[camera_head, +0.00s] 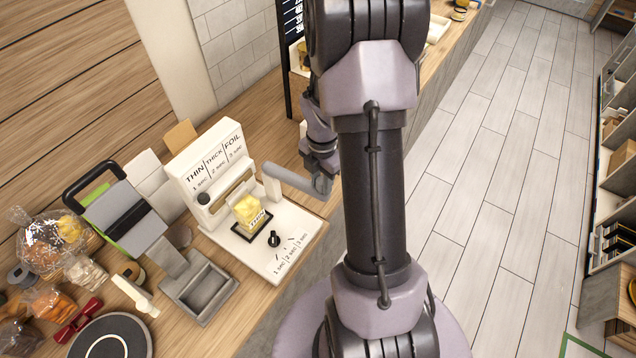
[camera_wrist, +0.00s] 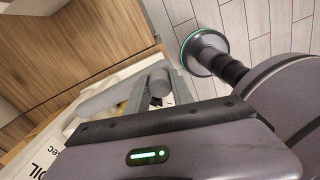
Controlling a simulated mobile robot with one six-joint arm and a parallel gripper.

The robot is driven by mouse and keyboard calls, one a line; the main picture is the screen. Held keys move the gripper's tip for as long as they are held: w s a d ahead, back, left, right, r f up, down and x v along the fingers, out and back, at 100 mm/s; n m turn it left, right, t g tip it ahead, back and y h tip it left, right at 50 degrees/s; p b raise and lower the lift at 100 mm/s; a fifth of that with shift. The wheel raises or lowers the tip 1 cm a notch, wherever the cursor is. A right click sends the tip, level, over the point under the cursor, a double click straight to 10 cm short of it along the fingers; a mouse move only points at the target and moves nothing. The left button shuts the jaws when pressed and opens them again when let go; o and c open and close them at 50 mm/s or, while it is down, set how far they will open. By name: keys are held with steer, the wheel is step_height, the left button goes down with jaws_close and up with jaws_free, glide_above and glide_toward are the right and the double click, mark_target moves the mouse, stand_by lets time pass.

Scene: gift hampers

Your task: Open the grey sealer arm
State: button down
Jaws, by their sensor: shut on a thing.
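The sealer is a white machine (camera_head: 212,190) with an upright panel labelled THIN, THICK and FOIL, and a flat base on the counter. Its grey sealer arm (camera_head: 290,180) stands out sideways from a white post at the panel's right, above the base. My gripper (camera_head: 322,182) is shut on the free end of the grey arm, partly hidden behind my own arm. In the wrist view my gripper (camera_wrist: 148,88) shows grey parts close together at the jaws. A yellow pack marked THIN (camera_head: 250,212) sits on the base beside a black knob (camera_head: 273,239).
A grey and green machine with a black handle (camera_head: 118,215) and a grey tray (camera_head: 199,290) stand left of the sealer. Several wrapped goods and a round dark plate (camera_head: 110,338) lie further left. The floor (camera_head: 500,170) right of the counter is clear.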

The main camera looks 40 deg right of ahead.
steer(key=shift+d, duration=0.1)
stand_by(0.3)
steer(key=c, duration=1.1)
jaws_free()
steer(key=shift+r, duration=0.15)
step_height(320, 180, up, 17)
steer(key=p, duration=0.2)
steer(key=shift+p, duration=0.3)
